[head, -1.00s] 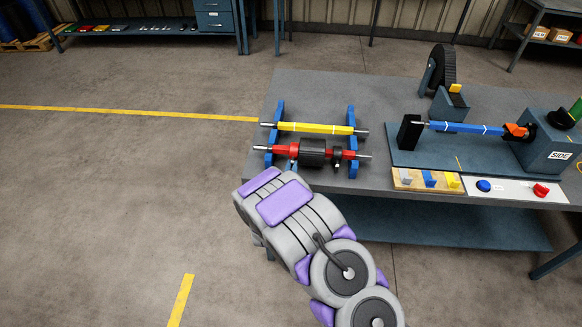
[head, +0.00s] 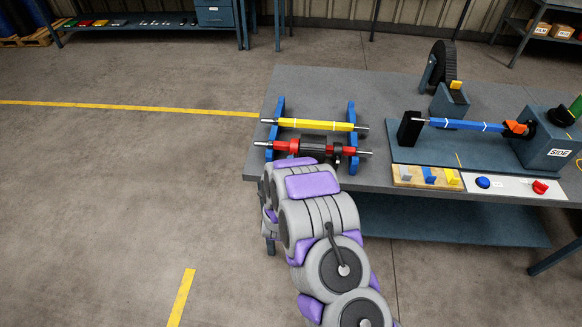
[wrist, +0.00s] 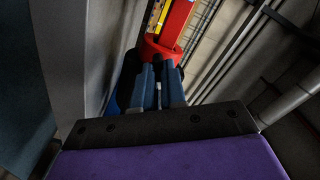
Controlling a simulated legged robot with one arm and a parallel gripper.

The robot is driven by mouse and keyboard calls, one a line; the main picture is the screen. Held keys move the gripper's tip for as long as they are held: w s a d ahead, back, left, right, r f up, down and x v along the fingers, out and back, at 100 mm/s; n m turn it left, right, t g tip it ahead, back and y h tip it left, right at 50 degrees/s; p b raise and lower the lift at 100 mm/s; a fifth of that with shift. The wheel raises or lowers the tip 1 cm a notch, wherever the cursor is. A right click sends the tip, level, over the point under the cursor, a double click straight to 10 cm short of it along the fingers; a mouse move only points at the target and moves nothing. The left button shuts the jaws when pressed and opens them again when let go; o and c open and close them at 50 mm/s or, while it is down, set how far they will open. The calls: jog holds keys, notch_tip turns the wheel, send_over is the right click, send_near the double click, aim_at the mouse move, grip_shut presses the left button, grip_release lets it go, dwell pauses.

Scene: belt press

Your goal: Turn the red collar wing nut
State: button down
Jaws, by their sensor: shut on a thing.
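The red roller (head: 284,146) lies across blue stands at the left end of the bench, with a black sleeve (head: 316,146) around its middle. In the head view my arm reaches to its near side and hides my fingertips and the wing nut. In the wrist view my gripper (wrist: 160,68) has its blue-grey fingers close together, up against the red collar (wrist: 158,48). It is shut on the wing nut, which is mostly hidden between the fingers. The red roller (wrist: 177,20) runs upward beyond the collar.
A yellow roller (head: 315,124) lies behind the red one on the same blue stands (head: 275,113). To the right are a blue roller (head: 465,125) in a fixture, a wooden block with several coloured tabs (head: 403,176), and blue (head: 482,182) and red (head: 540,187) controls. The floor at left is clear.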

jog(key=m+b, duration=0.1)
jog(key=m, duration=0.1)
jog(key=shift+d+f+m, duration=0.1)
jog(key=shift+f+m, duration=0.05)
jog(key=shift+m, duration=0.25)
jog(key=shift+d+m, duration=0.15)
jog(key=shift+m, duration=1.55)
jog(key=c, duration=1.2)
grip_release()
jog(key=shift+d, duration=0.1)
jog(key=shift+a, duration=0.2)
jog(key=shift+s, duration=0.1)
